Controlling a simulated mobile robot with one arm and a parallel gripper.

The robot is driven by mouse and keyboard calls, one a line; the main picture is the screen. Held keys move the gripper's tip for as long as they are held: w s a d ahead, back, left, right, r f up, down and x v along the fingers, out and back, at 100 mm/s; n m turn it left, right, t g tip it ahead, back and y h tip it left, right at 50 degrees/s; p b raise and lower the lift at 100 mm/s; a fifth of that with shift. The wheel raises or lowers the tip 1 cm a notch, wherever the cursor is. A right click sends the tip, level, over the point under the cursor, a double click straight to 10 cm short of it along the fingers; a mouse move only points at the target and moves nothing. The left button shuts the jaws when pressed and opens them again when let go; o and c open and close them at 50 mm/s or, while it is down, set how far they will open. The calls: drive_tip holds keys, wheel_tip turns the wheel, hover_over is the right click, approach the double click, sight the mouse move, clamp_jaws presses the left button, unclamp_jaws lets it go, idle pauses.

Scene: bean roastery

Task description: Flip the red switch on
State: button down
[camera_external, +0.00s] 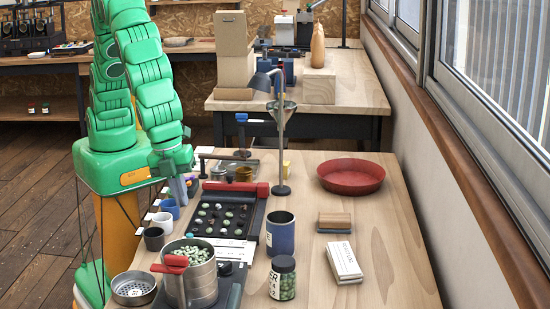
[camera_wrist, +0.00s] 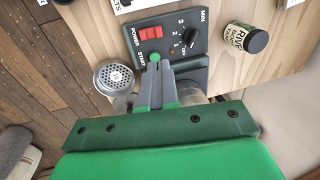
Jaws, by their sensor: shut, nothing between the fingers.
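The red switch (camera_wrist: 150,33) sits on a dark control panel (camera_wrist: 172,58) beside the word POWER in the wrist view. A green button marked START (camera_wrist: 154,57) and a black dial (camera_wrist: 191,37) are on the same panel. My gripper (camera_wrist: 159,68) is shut and empty, its tips appearing just below the green button in that view; I cannot tell whether they touch the panel. In the external view my gripper (camera_external: 178,194) points down at the left edge of the table, near the cups. The red switch cannot be made out in the external view.
A metal pot of green beans (camera_external: 200,270) and a perforated metal cup (camera_external: 133,289) stand at the near left. A bean jar (camera_external: 282,278), blue canister (camera_external: 280,233) and bean tray (camera_external: 226,212) are nearby. The table's right side has free room around a red dish (camera_external: 351,176).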

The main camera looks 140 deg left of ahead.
idle(0.3)
drive_tip(key=f, duration=0.4)
drive_tip(key=w+a+f, duration=0.1)
drive_tip(key=f, duration=0.7)
drive_tip(key=shift+w+a+f, duration=0.15)
drive_tip(key=shift+a+f, duration=0.1)
drive_tip(key=shift+a, duration=0.05)
drive_tip(key=shift+w+f, duration=0.15)
drive_tip(key=shift+f, duration=0.5)
drive_tip(key=shift+w+a+f+g+h, duration=0.1)
drive_tip(key=shift+w+f+g+h, duration=0.1)
drive_tip(key=shift+f+g+h, duration=0.1)
drive_tip(key=shift+s+r, duration=0.1)
drive_tip(key=shift+s, duration=0.05)
drive_tip(key=shift+s+d+r, duration=0.15)
drive_tip(key=shift+s+d, duration=0.35)
drive_tip(key=shift+d, duration=0.05)
